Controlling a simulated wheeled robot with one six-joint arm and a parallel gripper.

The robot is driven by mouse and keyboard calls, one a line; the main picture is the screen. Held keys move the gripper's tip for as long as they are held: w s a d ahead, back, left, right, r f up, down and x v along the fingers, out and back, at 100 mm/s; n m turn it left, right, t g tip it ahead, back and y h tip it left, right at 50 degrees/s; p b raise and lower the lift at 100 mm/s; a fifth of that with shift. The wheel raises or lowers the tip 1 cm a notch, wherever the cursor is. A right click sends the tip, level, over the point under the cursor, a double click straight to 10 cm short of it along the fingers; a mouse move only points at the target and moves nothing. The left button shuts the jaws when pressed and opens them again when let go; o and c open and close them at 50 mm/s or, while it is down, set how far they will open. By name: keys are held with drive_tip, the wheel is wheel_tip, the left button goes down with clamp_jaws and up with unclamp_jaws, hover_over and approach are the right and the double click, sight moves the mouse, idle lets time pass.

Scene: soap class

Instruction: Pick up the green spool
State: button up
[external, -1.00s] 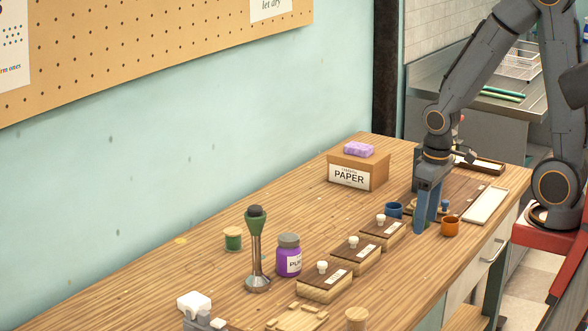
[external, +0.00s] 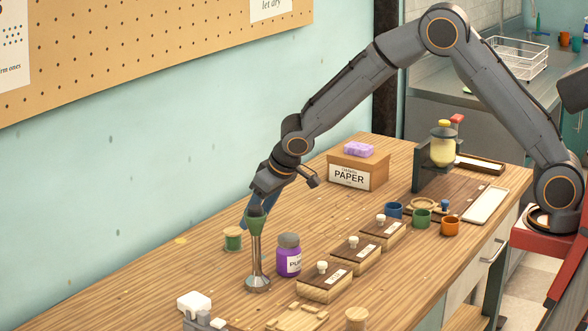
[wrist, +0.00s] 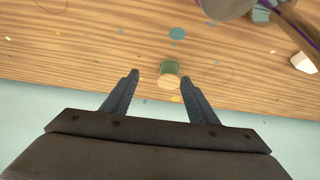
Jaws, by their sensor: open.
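The green spool (external: 233,239), green thread between pale wooden ends, stands on the wooden table near the wall, left of the stick blender. In the wrist view the spool (wrist: 169,72) lies ahead, between the lines of the two fingers and just beyond their tips. My gripper (wrist: 159,74) is open and empty. In the external view my gripper (external: 246,212) reaches down behind the blender top, a little above and right of the spool, and is partly hidden by the blender.
The stick blender (external: 256,255) stands upright close to the right of the spool, with a purple jar (external: 289,256) beside it. Wooden boxes with white knobs (external: 325,282) line the table front. A white block (external: 194,302) is at the near left. The table left of the spool is clear.

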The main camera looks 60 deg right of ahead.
sight(234, 231)
drive_tip(key=w+a, duration=0.1)
drive_tip(key=w+a+f, duration=0.1)
drive_tip(key=shift+w+a, duration=0.15)
drive_tip(key=shift+w, duration=0.2)
drive_tip(key=shift+p+x, duration=1.45)
drive_tip(key=shift+x, duration=2.15)
drive_tip(key=shift+r, duration=0.1)
drive_tip(key=shift+c, duration=0.2)
drive_tip(key=c, duration=1)
drive_tip(key=shift+o, duration=0.2)
drive_tip(key=shift+w+r, duration=0.1)
